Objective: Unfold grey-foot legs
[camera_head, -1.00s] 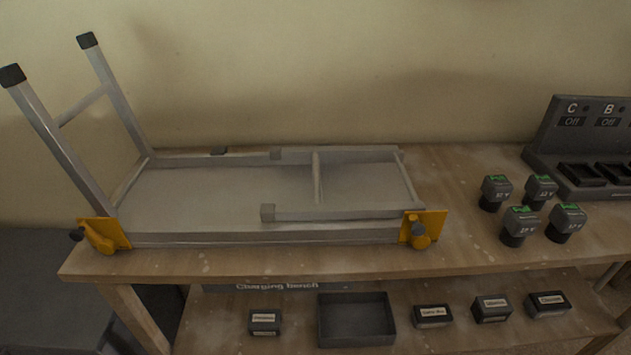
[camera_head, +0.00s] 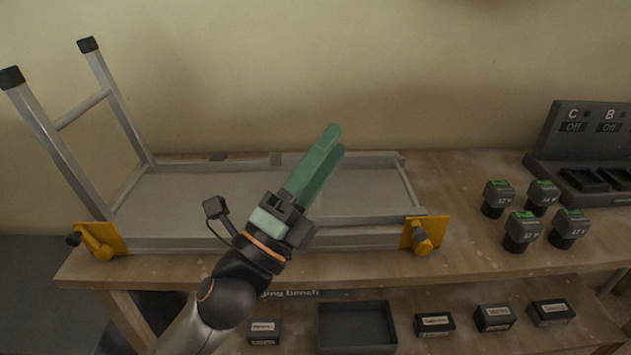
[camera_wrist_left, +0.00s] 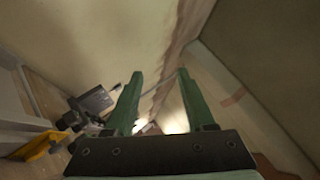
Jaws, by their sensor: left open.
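A metal folding platform (camera_head: 190,190) lies upside down on the bench. Its black-foot legs (camera_head: 50,135) stand up at the left end. The grey-foot legs (camera_head: 385,217) lie folded flat inside the frame, hinged at the right end. Their far grey foot (camera_head: 276,158) shows; the near foot is hidden behind my left gripper. A yellow bracket with a knob (camera_head: 423,236) sits at the right near corner, another (camera_head: 102,239) at the left. My left gripper (camera_head: 331,142) is in front of and over the platform's middle, fingers apart and empty in the wrist view (camera_wrist_left: 160,85).
Several batteries (camera_head: 521,230) stand on the bench right of the platform, before a dark charger (camera_head: 580,145). The lower shelf holds an open tray (camera_head: 357,327) and small labelled boxes (camera_head: 493,317). Bare bench (camera_head: 465,240) lies between platform and batteries.

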